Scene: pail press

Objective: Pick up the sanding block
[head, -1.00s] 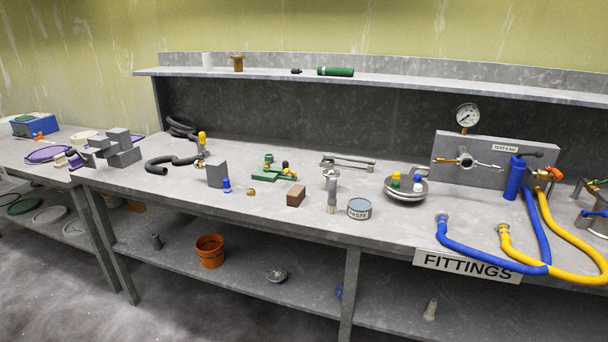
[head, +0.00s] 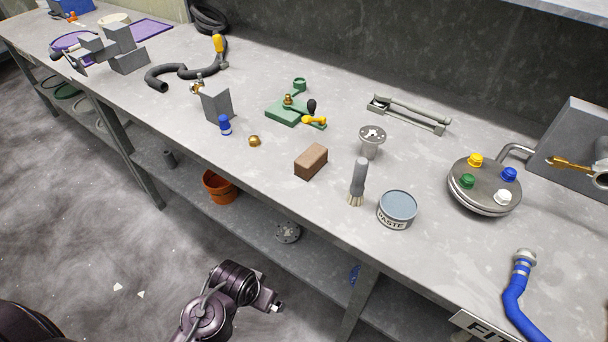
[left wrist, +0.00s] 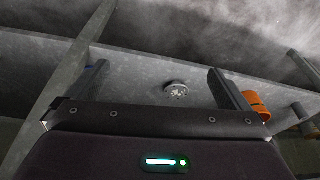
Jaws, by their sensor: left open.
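The sanding block (head: 311,161), which I take to be the brown block, lies on the grey workbench (head: 262,178) near its front edge, left of a brush. My left gripper (head: 272,301) is in the lower part of the head view, in front of the bench and apart from the block. It is open and empty. The left wrist view shows the underside and lower shelf of the bench past the gripper body, and the block is not in that view. My right gripper is in neither view.
A green tool (head: 287,112) stands behind. An orange bucket (head: 220,187) sits on the lower shelf.

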